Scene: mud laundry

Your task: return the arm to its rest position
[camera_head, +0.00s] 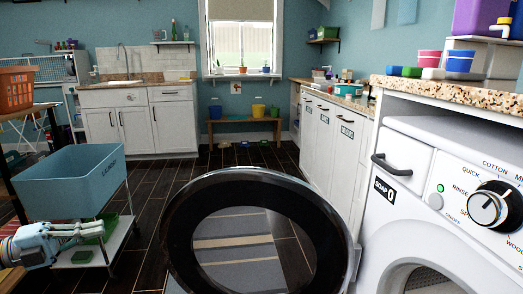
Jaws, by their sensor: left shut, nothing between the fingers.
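My left gripper (100,229) is at the lower left of the head view, its arm coming in from the left edge. Its white fingers point right and are shut with nothing between them. It is low, just below the blue laundry tub (72,185) and in front of the cart that carries the tub. I cannot tell whether it touches the cart. My right gripper is not in view.
A white washing machine (450,215) stands at the right, its round door (185,235) swung open across the front centre. A metal cart (125,232) and an orange basket (16,90) are at the left. Dark floor (160,190) is clear between cart and door.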

